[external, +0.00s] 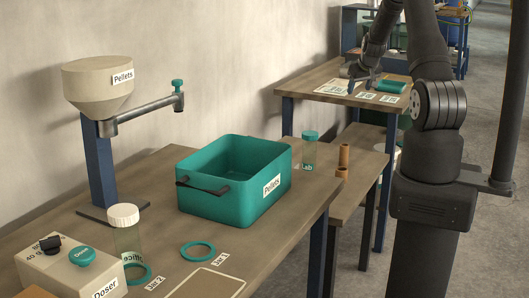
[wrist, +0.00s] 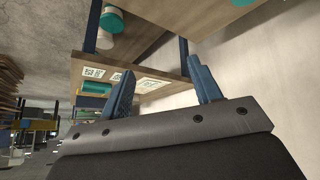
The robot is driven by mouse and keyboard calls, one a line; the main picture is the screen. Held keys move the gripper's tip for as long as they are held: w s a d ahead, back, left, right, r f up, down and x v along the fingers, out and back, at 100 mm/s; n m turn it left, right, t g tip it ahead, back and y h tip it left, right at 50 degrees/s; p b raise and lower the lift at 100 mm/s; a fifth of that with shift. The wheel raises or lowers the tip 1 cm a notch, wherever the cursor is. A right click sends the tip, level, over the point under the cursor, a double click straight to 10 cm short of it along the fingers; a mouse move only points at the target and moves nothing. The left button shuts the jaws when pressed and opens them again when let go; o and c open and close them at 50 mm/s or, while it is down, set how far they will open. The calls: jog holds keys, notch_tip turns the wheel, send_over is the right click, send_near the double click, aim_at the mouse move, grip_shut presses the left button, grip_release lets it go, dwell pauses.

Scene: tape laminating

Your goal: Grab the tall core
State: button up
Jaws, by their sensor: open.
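Two brown cores stand on the low bench right of the teal bin in the external view. The one farther back (external: 344,155) looks taller; the other core (external: 341,172) is shorter and in front of it. I cannot make out the cores in the wrist view.
A teal-lidded Lab jar (external: 309,150) stands left of the cores. The teal Pellets bin (external: 236,205) is on the front table. The far table (external: 312,82) holds printed labels (external: 366,95) and a teal roll (external: 390,87). The low bench is otherwise fairly clear around the cores.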

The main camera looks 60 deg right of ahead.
aim_at(345, 145)
jog(key=w+d+f+y, duration=0.1)
jog(key=f, duration=0.6)
jog(key=w+d+f+y, duration=0.1)
jog(key=w+f, duration=0.1)
jog(key=f, duration=0.5)
jog(key=w+d+f+n+y, duration=0.1)
jog(key=d+f, duration=0.1)
jog(key=f, duration=0.6)
jog(key=shift+w+d+f+g, duration=0.1)
jog(key=shift+w+g, duration=0.1)
jog(key=shift+g, duration=0.1)
jog(key=shift+w+x, duration=0.15)
jog(key=shift+x, duration=1.25)
jog(key=shift+w+x, duration=0.15)
jog(key=shift+x, duration=1.25)
jog(key=c, duration=1.1)
jog(key=shift+o, duration=0.2)
